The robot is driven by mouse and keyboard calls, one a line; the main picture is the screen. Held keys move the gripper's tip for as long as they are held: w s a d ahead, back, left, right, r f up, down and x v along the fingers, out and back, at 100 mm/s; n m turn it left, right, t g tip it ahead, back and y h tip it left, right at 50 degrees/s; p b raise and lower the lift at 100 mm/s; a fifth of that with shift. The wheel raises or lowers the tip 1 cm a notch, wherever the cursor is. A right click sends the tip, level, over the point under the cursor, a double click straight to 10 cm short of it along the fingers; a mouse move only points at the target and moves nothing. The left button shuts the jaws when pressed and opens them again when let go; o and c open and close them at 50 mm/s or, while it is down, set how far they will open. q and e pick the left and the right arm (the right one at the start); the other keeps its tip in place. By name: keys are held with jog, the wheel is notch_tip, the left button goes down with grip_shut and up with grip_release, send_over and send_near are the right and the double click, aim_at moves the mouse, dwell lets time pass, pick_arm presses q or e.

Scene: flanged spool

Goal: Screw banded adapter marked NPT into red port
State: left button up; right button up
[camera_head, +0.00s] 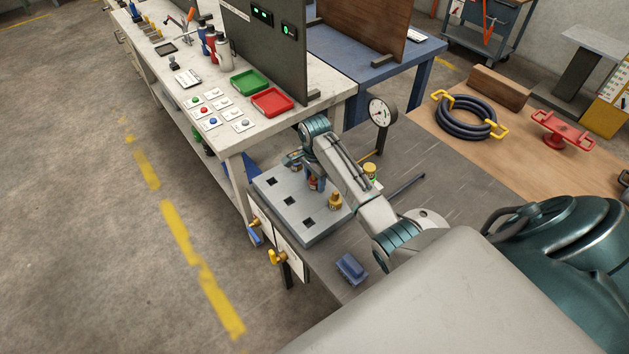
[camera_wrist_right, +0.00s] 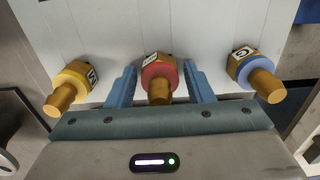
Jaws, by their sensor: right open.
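Three brass adapters stand in a row in the right wrist view: a yellow-banded one (camera_wrist_right: 72,84) at left, a red-banded one (camera_wrist_right: 160,78) in the middle and a blue-banded one (camera_wrist_right: 256,76) at right. In the head view my right gripper (camera_head: 313,178) is low over the grey block (camera_head: 290,222), partly hiding the adapters. I cannot make out a red port. My left gripper is out of view.
The block has several square holes. Brass fittings with blue (camera_head: 254,237) and yellow (camera_head: 277,257) parts stick out at its front side. A blue object (camera_head: 352,268) lies on the dark bench to the right.

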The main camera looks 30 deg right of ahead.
jog(key=c, duration=0.9)
jog(key=shift+w+r+p, duration=0.1)
jog(key=shift+r+p, duration=0.45)
jog(key=shift+r, duration=2)
